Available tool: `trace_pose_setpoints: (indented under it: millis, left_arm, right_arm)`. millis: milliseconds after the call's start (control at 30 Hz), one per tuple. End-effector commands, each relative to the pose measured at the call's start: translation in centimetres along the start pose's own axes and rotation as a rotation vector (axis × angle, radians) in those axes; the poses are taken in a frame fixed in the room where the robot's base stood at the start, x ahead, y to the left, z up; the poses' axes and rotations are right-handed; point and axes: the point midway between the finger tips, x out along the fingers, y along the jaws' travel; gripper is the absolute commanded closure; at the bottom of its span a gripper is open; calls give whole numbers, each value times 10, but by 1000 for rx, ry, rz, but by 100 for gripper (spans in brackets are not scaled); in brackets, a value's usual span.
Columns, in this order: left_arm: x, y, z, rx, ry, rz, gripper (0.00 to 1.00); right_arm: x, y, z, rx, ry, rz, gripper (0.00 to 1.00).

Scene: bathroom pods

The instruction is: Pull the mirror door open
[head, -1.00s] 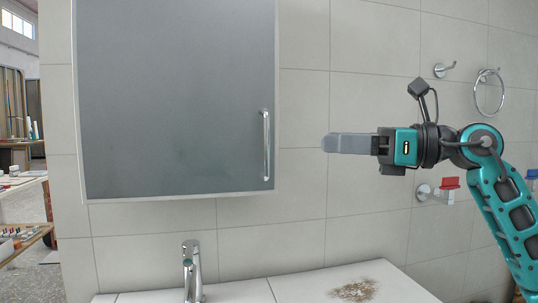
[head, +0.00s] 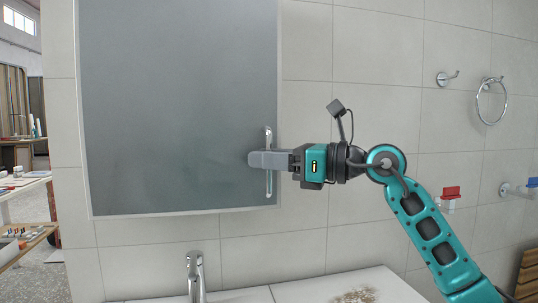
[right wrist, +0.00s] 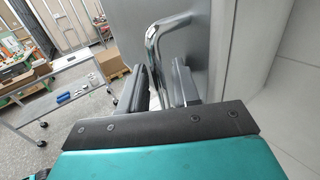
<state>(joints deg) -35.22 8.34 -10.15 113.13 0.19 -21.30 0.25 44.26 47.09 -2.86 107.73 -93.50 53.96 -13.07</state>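The mirror door (head: 170,110) is a large grey panel with a pale frame, and it looks closed. Its vertical chrome handle (head: 268,180) is near the lower right edge. My right gripper (head: 258,160) is at the handle and hides its middle part in the head view. In the right wrist view, the chrome handle (right wrist: 152,45) runs down between the two fingers of my right gripper (right wrist: 166,88). The fingers stand apart on either side of it, and I see no clear grip on it. My left gripper is not in view.
A chrome faucet (head: 195,275) and a white counter (head: 310,287) are below the door. A hook (head: 447,78), a towel ring (head: 491,100) and a red-topped fixture (head: 450,194) are on the tiled wall to the right. Shelves (head: 22,190) stand at far left.

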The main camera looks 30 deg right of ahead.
Motion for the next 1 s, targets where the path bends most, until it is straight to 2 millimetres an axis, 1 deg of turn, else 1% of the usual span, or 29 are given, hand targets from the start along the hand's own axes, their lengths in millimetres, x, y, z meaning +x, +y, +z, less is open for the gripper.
trace_pose_setpoints:
  millis: [200, 233, 533, 1000]
  left_arm:
    - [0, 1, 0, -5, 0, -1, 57]
    - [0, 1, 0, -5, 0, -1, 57]
    - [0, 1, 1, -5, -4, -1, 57]
    - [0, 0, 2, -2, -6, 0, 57]
  right_arm:
    - [0, 0, 0, 0, 0, 0, 69]
    - [0, 0, 0, 0, 0, 0, 71]
    - [0, 0, 0, 0, 0, 0, 100]
    - [0, 0, 0, 0, 0, 0, 100]
